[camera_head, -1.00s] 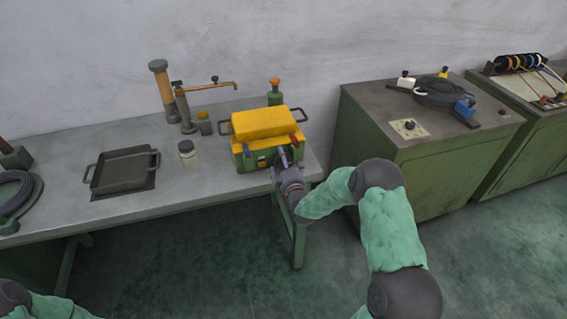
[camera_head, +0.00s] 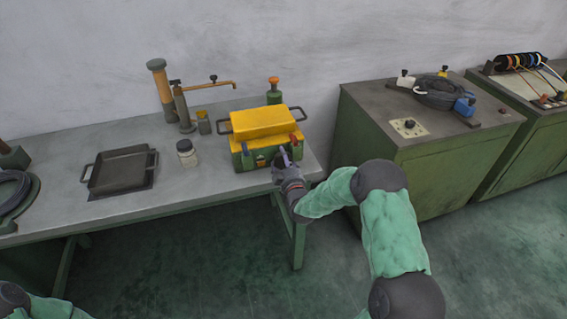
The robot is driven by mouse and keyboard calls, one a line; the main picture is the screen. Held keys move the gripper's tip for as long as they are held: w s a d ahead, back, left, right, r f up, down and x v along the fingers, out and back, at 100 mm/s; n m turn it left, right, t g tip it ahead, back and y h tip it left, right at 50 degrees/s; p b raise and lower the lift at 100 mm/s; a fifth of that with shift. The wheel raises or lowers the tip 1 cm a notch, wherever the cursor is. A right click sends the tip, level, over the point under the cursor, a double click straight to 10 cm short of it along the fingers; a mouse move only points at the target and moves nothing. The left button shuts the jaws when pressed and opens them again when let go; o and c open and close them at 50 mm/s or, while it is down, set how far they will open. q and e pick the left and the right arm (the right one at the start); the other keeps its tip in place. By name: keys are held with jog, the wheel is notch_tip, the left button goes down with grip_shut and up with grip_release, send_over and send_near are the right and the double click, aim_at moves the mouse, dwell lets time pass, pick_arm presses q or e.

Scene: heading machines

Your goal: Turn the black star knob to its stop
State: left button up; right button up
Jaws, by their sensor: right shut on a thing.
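A green box with a yellow top (camera_head: 262,122) stands near the right end of the grey workbench. My right gripper (camera_head: 284,160) is at the front right of the box, with its fingers shut against the box's front face. The black star knob cannot be made out there; my fingers and wrist cover that spot, where the gripper is shut on it. Only part of my left arm shows at the bottom left corner; its gripper is out of view.
A green cabinet (camera_head: 440,180) stands to the right across a gap.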

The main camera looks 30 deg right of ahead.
jog(key=shift+w+r+m+b, duration=0.1)
jog(key=shift+r+m+b, duration=0.1)
jog(key=shift+m+b, duration=0.55)
jog(key=shift+r+m, duration=0.2)
jog(key=shift+m, duration=0.85)
jog(key=o, duration=1.2)
jog(key=shift+a, duration=0.1)
jog(key=shift+c, duration=0.2)
jog(key=shift+f, duration=0.15)
jog(key=v, duration=1.2)
